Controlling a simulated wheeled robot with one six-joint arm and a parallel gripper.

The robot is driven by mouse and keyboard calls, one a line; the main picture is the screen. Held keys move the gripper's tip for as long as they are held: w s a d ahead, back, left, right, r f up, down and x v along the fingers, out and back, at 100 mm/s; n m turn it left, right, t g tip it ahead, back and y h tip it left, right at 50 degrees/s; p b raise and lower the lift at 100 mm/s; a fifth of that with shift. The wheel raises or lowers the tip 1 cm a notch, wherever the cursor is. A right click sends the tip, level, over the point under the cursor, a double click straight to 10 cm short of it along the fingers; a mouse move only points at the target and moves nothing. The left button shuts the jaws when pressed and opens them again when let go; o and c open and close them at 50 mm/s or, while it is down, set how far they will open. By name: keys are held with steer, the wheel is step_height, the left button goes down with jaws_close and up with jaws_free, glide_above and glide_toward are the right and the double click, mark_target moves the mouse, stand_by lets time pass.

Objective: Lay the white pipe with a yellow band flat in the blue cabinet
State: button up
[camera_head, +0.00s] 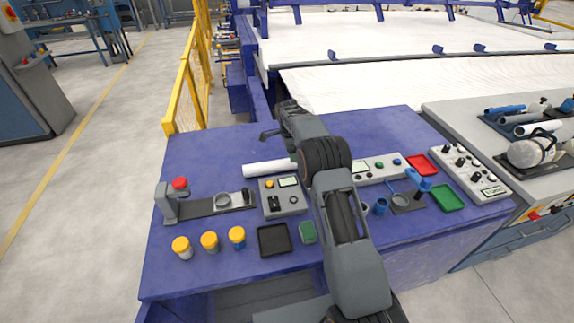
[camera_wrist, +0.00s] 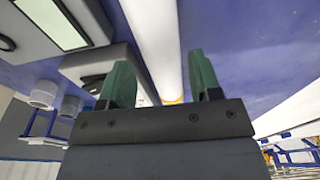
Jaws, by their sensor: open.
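The white pipe (camera_head: 268,168) lies on the blue worktop (camera_head: 220,150), its right end hidden behind my arm. In the wrist view the white pipe (camera_wrist: 153,40) runs from the top edge down towards the space between my fingers. A bit of its yellow band (camera_wrist: 174,101) shows near the gripper body. My gripper (camera_wrist: 160,78) is open, with its two green fingers apart on either side of the pipe's line. I cannot tell whether they touch it. In the head view my wrist is beyond the pipe. I cannot single out the blue cabinet; an open recess shows under the worktop's front.
A grey control box (camera_head: 283,197) stands close in front of the pipe. Yellow-capped jars (camera_head: 209,242), a black tray (camera_head: 274,240) and a fixture with a red button (camera_head: 180,184) stand nearby. A yellow fence (camera_head: 188,85) rises behind left. The worktop's back left is clear.

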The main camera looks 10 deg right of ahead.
steer(key=shift+s+d+f+p, duration=0.1)
steer(key=shift+f+p, duration=0.25)
steer(key=shift+f, duration=1.15)
steer(key=shift+d+f+p, duration=0.1)
steer(key=shift+f+p, duration=0.2)
steer(key=shift+f, duration=1.15)
steer(key=shift+r, duration=0.1)
steer(key=c, duration=0.8)
steer(key=shift+r, duration=0.55)
step_height(320, 180, up, 2)
steer(key=shift+r+b, duration=0.1)
steer(key=shift+b, duration=0.55)
steer(key=s+r+b, duration=0.1)
steer(key=s+r, duration=0.2)
steer(key=s, duration=0.1)
steer(key=s+r+b, duration=0.1)
steer(key=s+r, duration=0.2)
steer(key=s, duration=0.2)
steer(key=s+r+b, duration=0.1)
steer(key=s+r, duration=0.2)
steer(key=s, duration=0.2)
steer(key=shift+a+r, duration=0.3)
steer(key=shift+a, duration=0.05)
